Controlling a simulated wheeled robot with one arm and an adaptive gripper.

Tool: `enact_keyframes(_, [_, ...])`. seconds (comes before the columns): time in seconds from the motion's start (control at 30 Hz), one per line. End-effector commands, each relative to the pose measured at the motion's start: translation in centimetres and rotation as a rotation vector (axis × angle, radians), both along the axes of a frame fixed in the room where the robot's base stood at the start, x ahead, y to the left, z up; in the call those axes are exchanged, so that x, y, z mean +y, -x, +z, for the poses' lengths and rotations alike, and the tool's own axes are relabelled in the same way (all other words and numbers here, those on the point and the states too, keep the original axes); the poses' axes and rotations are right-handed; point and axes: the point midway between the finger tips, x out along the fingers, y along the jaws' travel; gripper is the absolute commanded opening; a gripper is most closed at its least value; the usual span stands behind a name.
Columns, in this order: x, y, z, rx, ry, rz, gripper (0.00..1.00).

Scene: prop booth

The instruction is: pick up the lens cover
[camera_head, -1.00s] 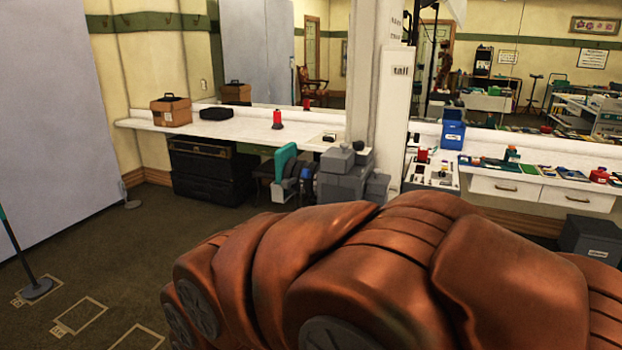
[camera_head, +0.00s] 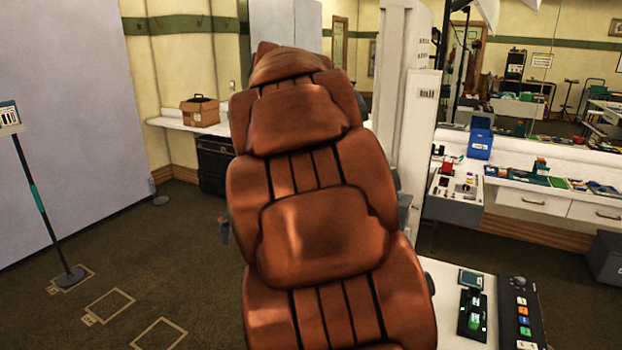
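I cannot make out a lens cover for certain in the head view. On the white table at the lower right lie a black tray (camera_head: 472,313) with green pieces, a small dark teal flat piece (camera_head: 471,279) and a panel with coloured buttons (camera_head: 522,312). None of these is clearly a lens cover.
A white counter (camera_head: 180,124) with a brown box (camera_head: 200,110) runs along the back wall. A blue bin (camera_head: 480,144) and small items stand on the right counter. A stand (camera_head: 40,205) is at left. The floor (camera_head: 150,265) at left is mostly open.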

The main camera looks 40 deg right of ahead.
Motion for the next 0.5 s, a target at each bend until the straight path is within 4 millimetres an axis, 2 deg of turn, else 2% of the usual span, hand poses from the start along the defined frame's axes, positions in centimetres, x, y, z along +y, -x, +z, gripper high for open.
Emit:
enact_keyframes(0.03, [-1.8,-1.0,1.4,-0.022,0.009,0.003,1.0])
enact_keyframes(0.3, [-9.5,-4.8,6.6,-0.129,0.057,0.119,1.0])
enact_keyframes(0.5, [-13.8,-5.7,8.5,-0.177,0.091,0.212,1.0])
